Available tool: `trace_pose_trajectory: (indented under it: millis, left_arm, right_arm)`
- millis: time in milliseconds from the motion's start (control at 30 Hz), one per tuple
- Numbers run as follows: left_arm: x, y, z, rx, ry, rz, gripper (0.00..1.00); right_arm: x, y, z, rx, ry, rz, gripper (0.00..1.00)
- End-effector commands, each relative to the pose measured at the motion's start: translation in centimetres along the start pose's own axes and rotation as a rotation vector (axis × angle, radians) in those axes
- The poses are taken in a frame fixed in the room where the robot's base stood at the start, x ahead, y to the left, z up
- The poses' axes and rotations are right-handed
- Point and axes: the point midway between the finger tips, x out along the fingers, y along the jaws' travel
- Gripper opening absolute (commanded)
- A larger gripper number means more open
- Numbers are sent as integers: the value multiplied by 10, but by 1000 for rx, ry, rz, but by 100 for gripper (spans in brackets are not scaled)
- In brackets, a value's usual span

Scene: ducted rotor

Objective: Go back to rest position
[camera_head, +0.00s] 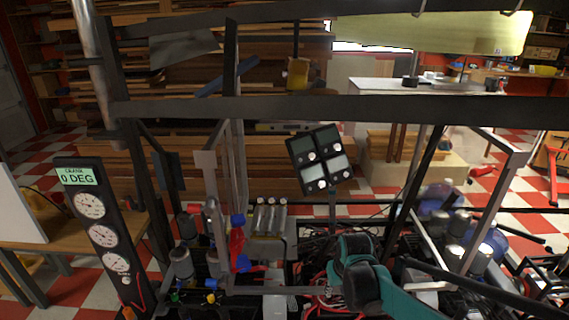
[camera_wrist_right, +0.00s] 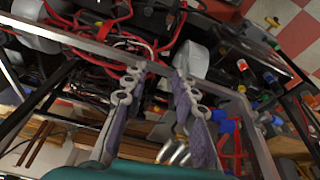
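My right gripper (camera_wrist_right: 161,76) shows in the right wrist view with its two grey fingers spread apart and nothing held between them. The fingertips overlap a metal frame bar (camera_wrist_right: 85,42) in the picture; I cannot tell whether they touch it. In the head view my teal and black right arm (camera_head: 358,272) is low, right of centre, among the rig's bars and cables. Its fingers cannot be made out there. My left gripper and left arm are not in view.
A dark crossbar (camera_head: 330,109) spans the head view. A tilted four-panel display (camera_head: 319,160) stands mid-picture. A gauge panel (camera_head: 101,230) reads "0 DEG" at left. Red and black cables (camera_wrist_right: 95,62) crowd the rig near my right gripper. Checkered floor lies beyond.

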Motion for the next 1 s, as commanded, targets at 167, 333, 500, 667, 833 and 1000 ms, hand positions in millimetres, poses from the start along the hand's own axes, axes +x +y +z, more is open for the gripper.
trace_pose_trajectory:
  millis: [167, 333, 500, 667, 833, 1000]
  left_arm:
    - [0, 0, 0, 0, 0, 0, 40]
    - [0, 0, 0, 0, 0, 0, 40]
    - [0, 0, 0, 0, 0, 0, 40]
    - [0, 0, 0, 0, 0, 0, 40]
    - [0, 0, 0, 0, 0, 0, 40]
    - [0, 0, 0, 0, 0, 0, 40]
  right_arm:
    - [-61, 3, 39, 38, 93, 12, 28]
    - [-100, 4, 81, 75, 182, 23, 28]
    - [-120, 3, 124, 109, 267, 32, 28]
    - [-125, 2, 151, 131, 325, 37, 28]
    - [-125, 1, 163, 142, 353, 40, 28]
    - [-125, 1, 163, 143, 356, 40, 28]
